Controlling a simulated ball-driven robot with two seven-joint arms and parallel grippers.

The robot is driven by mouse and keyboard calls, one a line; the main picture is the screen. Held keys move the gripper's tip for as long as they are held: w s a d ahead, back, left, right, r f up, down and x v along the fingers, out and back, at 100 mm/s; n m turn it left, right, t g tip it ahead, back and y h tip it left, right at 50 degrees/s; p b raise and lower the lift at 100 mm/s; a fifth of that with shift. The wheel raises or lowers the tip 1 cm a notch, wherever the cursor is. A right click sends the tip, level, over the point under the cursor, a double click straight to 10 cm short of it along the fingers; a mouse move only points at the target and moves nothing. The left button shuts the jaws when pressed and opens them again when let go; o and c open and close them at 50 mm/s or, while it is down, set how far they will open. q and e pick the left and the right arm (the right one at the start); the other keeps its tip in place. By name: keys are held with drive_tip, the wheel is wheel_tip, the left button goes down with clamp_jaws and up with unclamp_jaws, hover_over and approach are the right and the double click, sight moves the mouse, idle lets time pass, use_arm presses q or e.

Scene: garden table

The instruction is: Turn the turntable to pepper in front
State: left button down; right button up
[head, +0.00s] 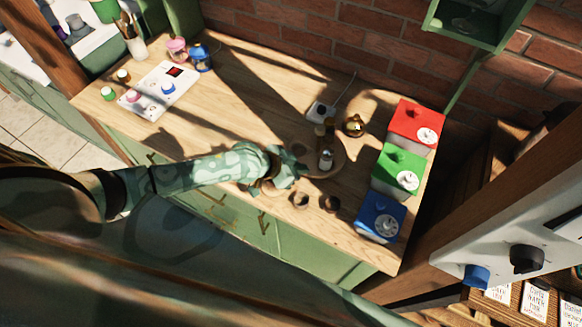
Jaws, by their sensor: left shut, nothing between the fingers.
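A round wooden turntable (338,163) lies on the wooden table, right of the middle. A small light jar (326,160) stands on its near part, and dark brown containers (328,125) stand on its far part. Which one is the pepper is too small to tell. My left arm reaches in from the left, and its green patterned gripper (297,170) is shut and empty at the turntable's left edge. It covers part of that edge, and I cannot tell whether it touches it. My right gripper is not in view.
Red (416,123), green (397,170) and blue (380,219) boxes with dials line the right side. Two small brown cups (330,204) stand near the front edge. A brass pot (354,126) stands behind the turntable. A white panel (160,90) lies at left. The table between is clear.

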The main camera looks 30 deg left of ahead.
sight(317, 171)
use_arm(q)
drive_tip(key=x, duration=0.2)
drive_tip(key=shift+w+d+f+b, duration=0.1)
drive_tip(key=shift+d+f+b, duration=0.1)
drive_tip(key=shift+b, duration=0.1)
drive_tip(key=shift+w+d+f, duration=0.15)
drive_tip(key=shift+w+f, duration=0.15)
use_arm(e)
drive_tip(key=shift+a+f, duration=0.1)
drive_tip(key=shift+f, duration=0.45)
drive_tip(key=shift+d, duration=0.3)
use_arm(q)
drive_tip(key=shift+d, duration=0.1)
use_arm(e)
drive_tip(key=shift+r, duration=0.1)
use_arm(q)
drive_tip(key=shift+d+n+p, duration=0.2)
drive_tip(key=shift+n+p, duration=0.1)
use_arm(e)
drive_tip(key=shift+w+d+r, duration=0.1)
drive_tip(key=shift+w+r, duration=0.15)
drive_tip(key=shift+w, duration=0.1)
